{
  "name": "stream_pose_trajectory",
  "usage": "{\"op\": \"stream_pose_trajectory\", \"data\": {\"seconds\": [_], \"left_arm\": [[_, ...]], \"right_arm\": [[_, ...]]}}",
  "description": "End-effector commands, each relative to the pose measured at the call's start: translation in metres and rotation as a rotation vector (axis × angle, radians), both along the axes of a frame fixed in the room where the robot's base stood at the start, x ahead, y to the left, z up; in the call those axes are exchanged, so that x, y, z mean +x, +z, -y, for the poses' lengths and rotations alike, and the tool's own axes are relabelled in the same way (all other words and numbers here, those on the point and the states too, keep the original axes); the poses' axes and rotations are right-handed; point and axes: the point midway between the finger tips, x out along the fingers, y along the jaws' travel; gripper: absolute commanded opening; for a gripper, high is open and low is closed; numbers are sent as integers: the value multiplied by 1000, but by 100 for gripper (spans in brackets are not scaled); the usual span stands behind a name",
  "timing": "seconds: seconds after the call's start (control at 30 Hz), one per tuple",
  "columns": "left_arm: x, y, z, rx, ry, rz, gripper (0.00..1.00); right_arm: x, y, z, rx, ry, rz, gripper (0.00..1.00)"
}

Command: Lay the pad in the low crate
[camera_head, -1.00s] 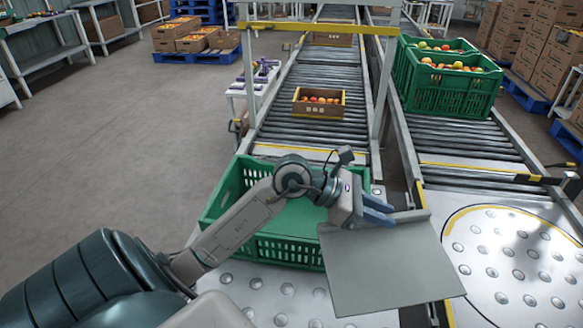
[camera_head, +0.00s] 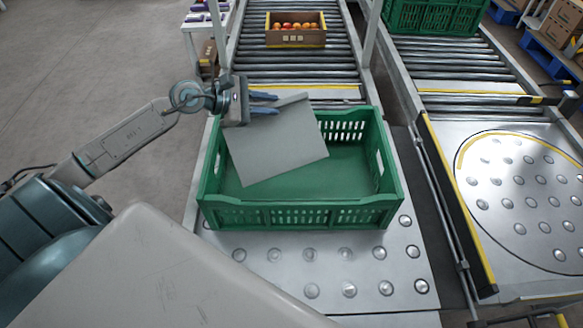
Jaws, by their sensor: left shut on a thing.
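The pad (camera_head: 278,146) is a flat grey sheet in the head view. My left gripper (camera_head: 268,103) is shut on its far left edge. The pad hangs over the left part of the low crate (camera_head: 300,212), a green slatted crate with a bare green floor showing on the right and in front. The pad hides the crate's far left part. I cannot tell how high the pad is above the crate floor. My right gripper is not in view.
The crate stands on a metal ball-transfer table (camera_head: 330,265). Green crates (camera_head: 435,15) stand at the back right. A round ball table (camera_head: 530,200) on the right is clear.

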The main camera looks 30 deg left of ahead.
Motion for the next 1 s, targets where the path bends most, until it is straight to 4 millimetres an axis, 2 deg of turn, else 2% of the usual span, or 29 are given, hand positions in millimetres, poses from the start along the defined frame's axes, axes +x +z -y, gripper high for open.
{"op": "stream_pose_trajectory", "data": {"seconds": [0.03,0.2,0.37,0.6,0.97,1.0], "left_arm": [[0,-11,-1,-2,3,-1,0],[0,-42,-1,-3,4,1,0],[0,-57,-1,0,3,1,0],[0,-89,0,0,2,0,0],[0,-96,0,2,1,1,0],[0,-94,0,2,1,1,30]], "right_arm": [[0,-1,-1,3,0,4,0],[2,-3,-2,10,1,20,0],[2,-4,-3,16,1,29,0],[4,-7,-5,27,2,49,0],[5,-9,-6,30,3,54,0],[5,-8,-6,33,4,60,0]]}}
